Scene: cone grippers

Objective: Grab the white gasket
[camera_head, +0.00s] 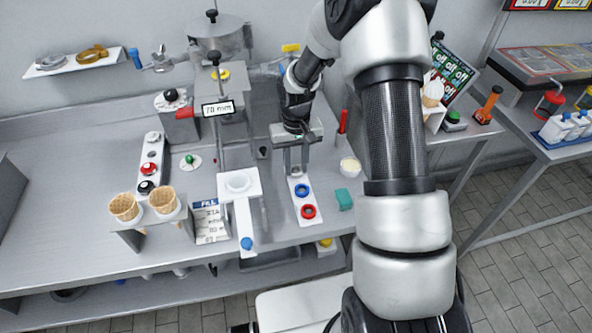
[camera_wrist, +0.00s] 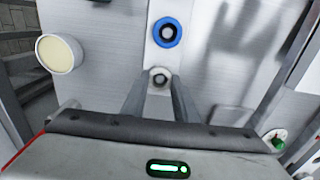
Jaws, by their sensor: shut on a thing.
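The white gasket (camera_wrist: 160,77) is a small pale ring with a dark hole at the near end of a white strip (camera_wrist: 149,50) in the wrist view. My gripper (camera_wrist: 160,86) has a finger on each side of it and is shut on it. In the head view my gripper (camera_head: 297,171) points down at the far end of the strip (camera_head: 297,181), and I cannot make out the white gasket there. A blue gasket (camera_head: 302,190) and a red gasket (camera_head: 309,211) lie on the strip nearer the front edge. The blue gasket also shows in the wrist view (camera_wrist: 166,32).
A cream-filled cup (camera_head: 350,167) and a teal block (camera_head: 344,199) stand right of the strip. A white tray on a stand (camera_head: 241,184) and waffle cones (camera_head: 124,207) are to the left. A red upright tool (camera_head: 343,121) stands close right of my gripper.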

